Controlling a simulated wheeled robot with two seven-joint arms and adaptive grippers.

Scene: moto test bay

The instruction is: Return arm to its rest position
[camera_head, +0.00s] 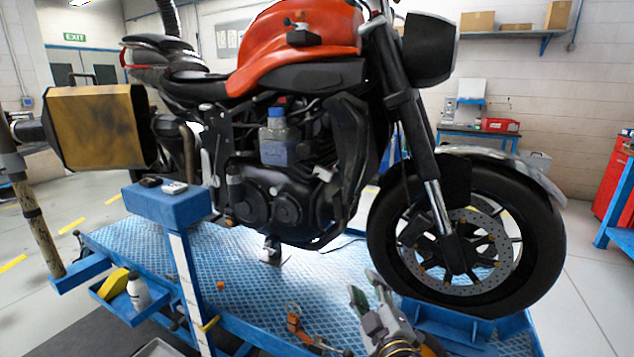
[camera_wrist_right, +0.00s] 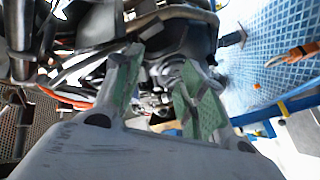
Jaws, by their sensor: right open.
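My right gripper (camera_head: 367,302) comes in from the bottom of the head view, over the blue lift platform in front of the motorcycle (camera_head: 290,140). Its green-padded fingers are apart and empty. In the right wrist view the gripper (camera_wrist_right: 155,95) also shows open, with nothing between its fingers and the motorcycle's underside and engine parts behind them. I see no contact between the fingers and the motorcycle in the head view. My left gripper is not in the head view.
The blue lift platform (camera_head: 240,262) carries the motorcycle. An orange-handled tool (camera_head: 296,325) lies on it left of my right gripper. A blue stand (camera_head: 168,205) rises at the front left, near a tray (camera_head: 128,308) with a white bottle. A red cabinet (camera_head: 612,185) stands far right.

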